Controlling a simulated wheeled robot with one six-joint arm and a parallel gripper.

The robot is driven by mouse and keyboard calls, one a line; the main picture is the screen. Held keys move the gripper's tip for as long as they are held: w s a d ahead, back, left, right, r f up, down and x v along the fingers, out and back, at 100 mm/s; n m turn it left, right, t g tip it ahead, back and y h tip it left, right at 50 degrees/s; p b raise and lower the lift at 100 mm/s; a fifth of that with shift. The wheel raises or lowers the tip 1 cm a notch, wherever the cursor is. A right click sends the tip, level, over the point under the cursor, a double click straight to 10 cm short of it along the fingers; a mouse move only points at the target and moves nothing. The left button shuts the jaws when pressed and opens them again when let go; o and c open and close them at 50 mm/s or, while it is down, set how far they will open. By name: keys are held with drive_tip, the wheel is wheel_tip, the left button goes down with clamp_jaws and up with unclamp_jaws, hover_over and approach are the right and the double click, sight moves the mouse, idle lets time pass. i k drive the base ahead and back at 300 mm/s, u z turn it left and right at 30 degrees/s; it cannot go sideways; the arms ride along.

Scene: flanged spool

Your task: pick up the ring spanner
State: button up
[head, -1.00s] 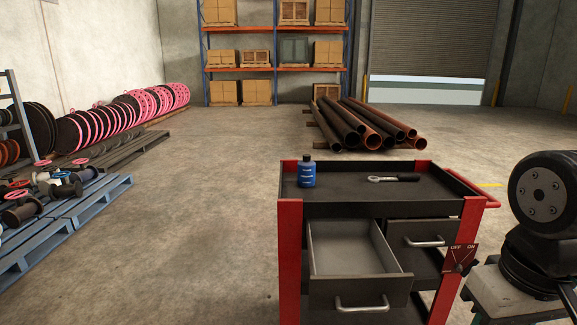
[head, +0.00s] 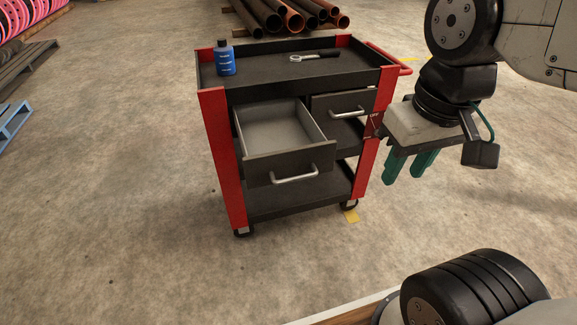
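The ring spanner (head: 298,58) lies flat on the black top tray of the red and black tool cart (head: 222,168). Its shiny ring end points left and its dark handle points right. My gripper (head: 404,178) hangs at the right of the head view, its two green fingers pointing down with a gap between them. It is open and empty, to the right of the cart and well apart from the spanner.
A blue bottle (head: 225,58) with a dark cap stands at the tray's left end. The tray has a raised rim. The upper left drawer (head: 290,160) is pulled out and empty; the right drawer (head: 343,106) looks shut. Pipes (head: 287,15) lie behind. Floor left of the cart is clear.

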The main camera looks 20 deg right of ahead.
sight(335, 52)
drive_tip(key=z, duration=0.55)
drive_tip(key=k, duration=1.3)
drive_tip(key=z, duration=1.05)
drive_tip(key=i, duration=2.95)
drive_tip(key=u, duration=0.7)
drive_tip(key=i, duration=0.85)
drive_tip(key=u, duration=1.45)
drive_tip(key=i, duration=0.75)
drive_tip(key=u, duration=0.6)
